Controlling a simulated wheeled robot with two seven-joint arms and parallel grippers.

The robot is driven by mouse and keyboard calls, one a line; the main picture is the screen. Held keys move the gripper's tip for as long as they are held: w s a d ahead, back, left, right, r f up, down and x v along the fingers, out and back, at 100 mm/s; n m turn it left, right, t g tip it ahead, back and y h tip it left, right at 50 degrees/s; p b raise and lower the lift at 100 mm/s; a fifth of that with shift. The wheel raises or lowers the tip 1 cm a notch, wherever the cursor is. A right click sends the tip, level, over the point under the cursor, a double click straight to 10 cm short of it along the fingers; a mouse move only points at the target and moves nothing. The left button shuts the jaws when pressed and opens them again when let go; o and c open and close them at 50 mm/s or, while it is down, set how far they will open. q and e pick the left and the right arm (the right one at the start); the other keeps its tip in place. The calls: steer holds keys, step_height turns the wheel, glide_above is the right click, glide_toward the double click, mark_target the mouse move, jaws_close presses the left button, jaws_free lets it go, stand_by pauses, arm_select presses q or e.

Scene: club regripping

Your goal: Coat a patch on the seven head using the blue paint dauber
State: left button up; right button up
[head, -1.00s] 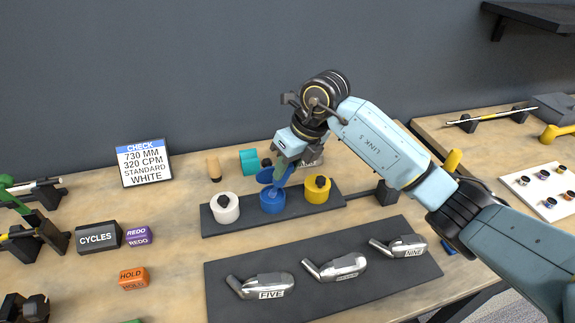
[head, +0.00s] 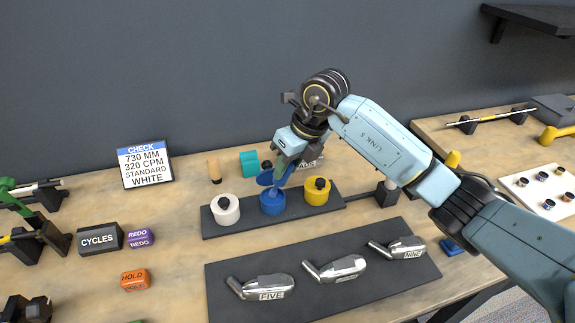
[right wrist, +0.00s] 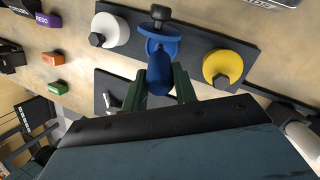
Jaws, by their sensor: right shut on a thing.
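My right gripper (head: 283,168) is shut on the blue paint dauber (head: 268,178), just above the blue pot (head: 272,204). The dauber is tilted. In the right wrist view, its blue handle (right wrist: 160,75) sits between the green fingers of my right gripper (right wrist: 166,85). A blue disc and a dark knob show beyond the handle. I cannot tell whether the dauber touches the pot. The middle metal head (head: 345,268), between the heads marked FIVE (head: 268,287) and NINE (head: 402,247), lies on the dark mat (head: 235,312); its label is too small to read. My left gripper is not in view.
A white pot (head: 226,212) and a yellow pot (head: 317,193) flank the blue one on a dark tray (head: 245,228). A check sign (head: 144,165) stands at the back left. CYCLES (head: 99,238), REDO (head: 139,238) and HOLD (head: 133,279) blocks sit at left. My right arm spans the right side.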

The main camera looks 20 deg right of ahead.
steer(key=shift+r+p, duration=1.8)
steer(key=shift+r, duration=1.2)
steer(key=shift+s+a+f+n+g, duration=0.15)
steer(key=shift+a+n+g, duration=0.1)
steer(key=shift+n, duration=0.35)
steer(key=shift+s+a+r+n+g, duration=0.1)
steer(key=shift+s+a+n+g, duration=0.1)
steer(key=shift+n, duration=0.4)
steer(key=s+d+f+n+g+h+b, duration=0.2)
steer(key=s+d+n, duration=0.1)
steer(key=n, duration=1.1)
steer(key=s+d+f+n+g+h+b, duration=0.2)
steer(key=s+d+f+n+h, duration=0.1)
steer(key=n, duration=1.1)
steer(key=s+d, duration=0.1)
steer(key=s, duration=0.1)
steer(key=shift+s+f+n+h, duration=0.3)
steer(key=shift+s, duration=0.1)
